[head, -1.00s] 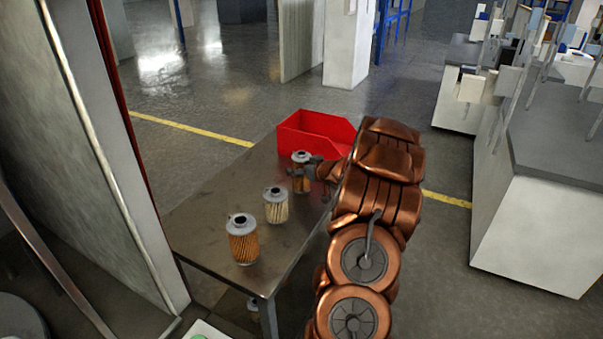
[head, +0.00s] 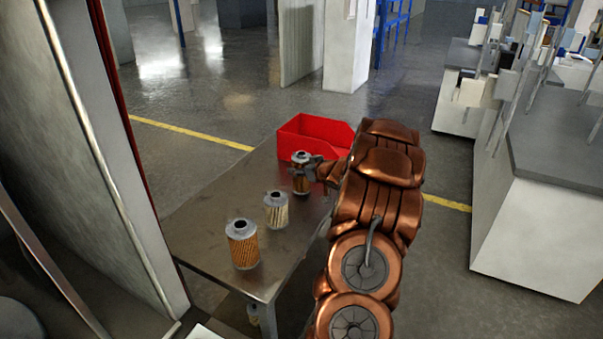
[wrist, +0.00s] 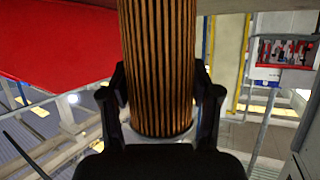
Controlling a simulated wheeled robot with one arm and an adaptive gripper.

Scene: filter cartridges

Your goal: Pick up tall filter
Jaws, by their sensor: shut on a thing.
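The tall filter (head: 301,180) is slim, with brown-orange pleats and grey end caps. In the head view it is upright at the far part of the metal table, just in front of the red bin. My gripper (head: 304,172) reaches it from the right and is shut on it. In the wrist view the filter's dark-striped orange pleats (wrist: 158,65) stand between my two black fingers (wrist: 160,110), one on each side. I cannot tell whether its base is clear of the table.
A cream filter (head: 276,211) and a wider orange filter (head: 243,246) stand nearer on the metal table (head: 210,218). The red bin (head: 318,133) is at the table's far end. A pale wall panel stands left. A grey-topped counter (head: 570,145) is on the right.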

